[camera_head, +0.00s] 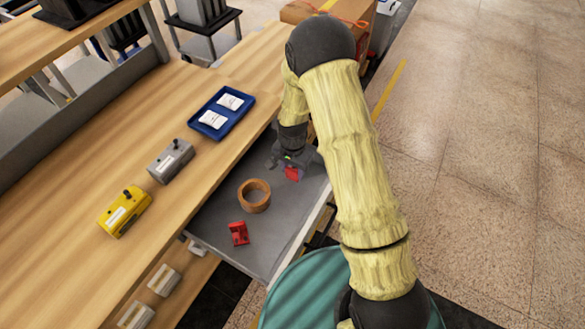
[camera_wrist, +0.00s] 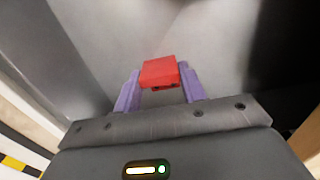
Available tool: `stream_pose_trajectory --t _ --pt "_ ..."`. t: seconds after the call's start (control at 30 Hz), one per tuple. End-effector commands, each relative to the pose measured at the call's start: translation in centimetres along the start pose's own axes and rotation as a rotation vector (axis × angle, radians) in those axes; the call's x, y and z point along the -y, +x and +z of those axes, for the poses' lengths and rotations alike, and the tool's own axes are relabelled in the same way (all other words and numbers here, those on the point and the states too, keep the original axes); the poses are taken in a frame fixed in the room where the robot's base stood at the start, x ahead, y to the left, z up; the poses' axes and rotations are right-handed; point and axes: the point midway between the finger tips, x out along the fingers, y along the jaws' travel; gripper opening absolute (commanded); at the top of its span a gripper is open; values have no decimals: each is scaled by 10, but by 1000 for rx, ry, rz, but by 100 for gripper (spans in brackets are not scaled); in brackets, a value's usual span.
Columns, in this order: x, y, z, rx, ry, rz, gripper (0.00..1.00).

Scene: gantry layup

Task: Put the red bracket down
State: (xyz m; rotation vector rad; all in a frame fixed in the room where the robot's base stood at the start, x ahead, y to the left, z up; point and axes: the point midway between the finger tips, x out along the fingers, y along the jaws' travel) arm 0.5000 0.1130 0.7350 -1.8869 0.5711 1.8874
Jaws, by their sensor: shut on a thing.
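A red bracket (camera_wrist: 159,72) is between the two purple fingers of my gripper (camera_wrist: 160,88) in the wrist view. My gripper is shut on it. In the head view my gripper (camera_head: 291,165) is over the far part of the grey drawer (camera_head: 232,255), with the held red bracket (camera_head: 292,174) showing below it. I cannot tell whether the held bracket touches the drawer floor. A second red bracket (camera_head: 238,233) lies in the near part of the drawer, apart from my gripper.
A brown ring (camera_head: 254,196) lies in the drawer between the two brackets. On the wooden bench (camera_head: 75,230) stand a blue tray (camera_head: 221,113) with white packets, a grey box (camera_head: 171,161) and a yellow box (camera_head: 124,211). Bare drawer floor shows around the ring.

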Motion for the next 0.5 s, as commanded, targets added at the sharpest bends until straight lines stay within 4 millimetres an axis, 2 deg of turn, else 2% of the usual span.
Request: stream_pose_trajectory --t 0.03,0.1,0.13,0.5 --pt "0 0 0 0 0 0 47" --pt "0 0 0 0 0 0 60" --pt "0 0 0 0 1 0 62" --pt "0 -5 -1 -1 1 0 62"
